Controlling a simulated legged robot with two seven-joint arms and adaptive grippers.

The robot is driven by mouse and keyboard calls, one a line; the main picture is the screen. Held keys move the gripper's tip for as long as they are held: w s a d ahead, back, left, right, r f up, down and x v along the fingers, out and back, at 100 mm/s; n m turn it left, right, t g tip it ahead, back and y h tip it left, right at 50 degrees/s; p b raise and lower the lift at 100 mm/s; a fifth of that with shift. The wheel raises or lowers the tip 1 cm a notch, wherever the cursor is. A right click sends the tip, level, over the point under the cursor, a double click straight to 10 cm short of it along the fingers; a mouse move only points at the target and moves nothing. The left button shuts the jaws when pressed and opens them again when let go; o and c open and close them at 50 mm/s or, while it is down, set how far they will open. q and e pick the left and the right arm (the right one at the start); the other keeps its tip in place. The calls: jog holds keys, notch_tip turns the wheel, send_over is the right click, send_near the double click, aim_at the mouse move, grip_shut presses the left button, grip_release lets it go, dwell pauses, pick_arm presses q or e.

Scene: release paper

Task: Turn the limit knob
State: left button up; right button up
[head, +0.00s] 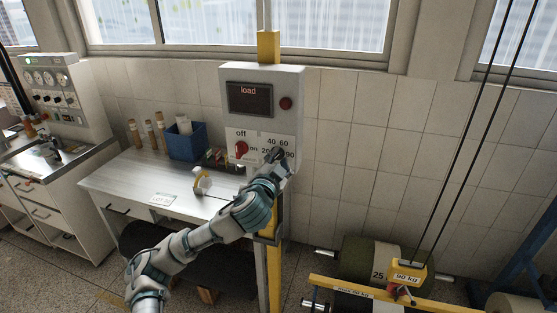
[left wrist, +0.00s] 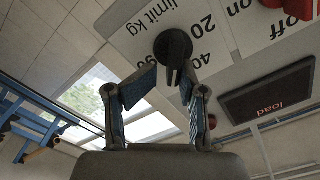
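The black limit knob (left wrist: 174,47) sits on a white label plate marked "limit kg" in the left wrist view. Numbers such as 20 and 40 stand around it. My left gripper (left wrist: 170,83) is open in front of the knob, with one finger on each side of its protruding grip. I see no clear contact between the fingers and the knob. In the head view my left gripper (head: 278,164) reaches up to the lower right of the grey control box (head: 289,127) and covers part of the dial. My right gripper is not in view.
A red off/on switch (head: 241,149) sits left of the limit dial, below a dark screen (head: 249,99) reading "load". A red button (head: 286,103) is beside the screen. A workbench (head: 130,180) with a blue bin (head: 187,145) stands left. Heavy rolls and a hoist hook (head: 404,285) are lower right.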

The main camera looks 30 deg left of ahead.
pick_arm(q)
jog(key=shift+w+f, duration=0.1)
jog(key=shift+a, duration=0.1)
jog(key=shift+s+a, duration=0.15)
jog(key=shift+a, duration=0.4)
jog(key=shift+s+a, duration=0.15)
jog(key=shift+a, duration=0.35)
grip_shut()
jog(key=shift+d, duration=0.15)
jog(key=shift+n+b, duration=0.3)
jog(key=shift+n, duration=0.6)
